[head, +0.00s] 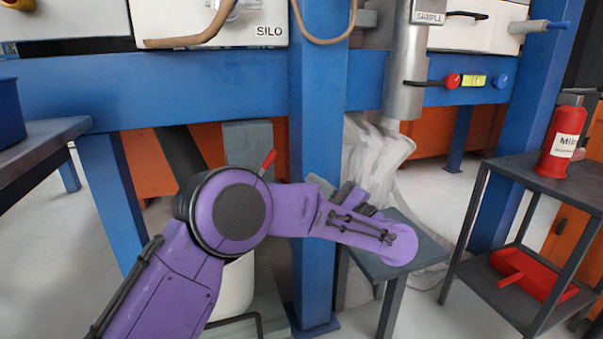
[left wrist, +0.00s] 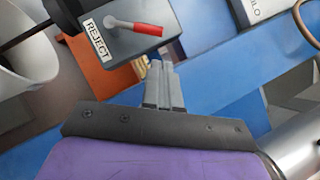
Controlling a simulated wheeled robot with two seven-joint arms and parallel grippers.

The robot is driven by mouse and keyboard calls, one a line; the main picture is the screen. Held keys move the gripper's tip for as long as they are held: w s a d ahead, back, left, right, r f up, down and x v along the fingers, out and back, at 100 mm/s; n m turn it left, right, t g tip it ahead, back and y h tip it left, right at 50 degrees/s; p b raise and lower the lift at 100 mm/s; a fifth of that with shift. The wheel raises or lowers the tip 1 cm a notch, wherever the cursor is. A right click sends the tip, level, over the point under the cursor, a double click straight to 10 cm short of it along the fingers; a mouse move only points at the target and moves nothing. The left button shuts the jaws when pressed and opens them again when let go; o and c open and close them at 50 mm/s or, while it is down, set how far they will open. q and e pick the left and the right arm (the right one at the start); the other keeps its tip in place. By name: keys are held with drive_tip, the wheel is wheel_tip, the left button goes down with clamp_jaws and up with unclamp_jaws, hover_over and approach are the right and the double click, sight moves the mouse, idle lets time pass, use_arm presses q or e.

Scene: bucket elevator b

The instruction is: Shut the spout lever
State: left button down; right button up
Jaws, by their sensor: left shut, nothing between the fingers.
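In the left wrist view, a lever with a red grip (left wrist: 146,29) and grey shank is on a dark grey spout box (left wrist: 134,45) labelled REJECT. In the head view, the same red lever (head: 267,160) sticks up beside the grey spout (head: 247,143), behind my purple arm. My left gripper (left wrist: 162,66) is shut and empty, its tips pointing toward the spout box. The tips appear just below the lever in that picture, with no contact visible. In the head view my left gripper (head: 322,184) is partly hidden by my own wrist. My right gripper is out of view.
A blue post (head: 318,100) and blue beam (head: 200,85) stand close to my arm. A white bucket (head: 237,285) is under the spout. The SAMPLE pipe (head: 404,70) has a separate red-knobbed handle (head: 452,81). A small grey table (head: 415,245) stands right of the post.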

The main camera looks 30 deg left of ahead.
sight(264, 163)
use_arm(q)
drive_tip(key=b+x, duration=0.2)
drive_tip(key=x, duration=0.7)
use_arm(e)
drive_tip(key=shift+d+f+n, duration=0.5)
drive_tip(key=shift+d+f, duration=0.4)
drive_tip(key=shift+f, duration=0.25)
use_arm(q)
drive_tip(key=shift+a, duration=0.1)
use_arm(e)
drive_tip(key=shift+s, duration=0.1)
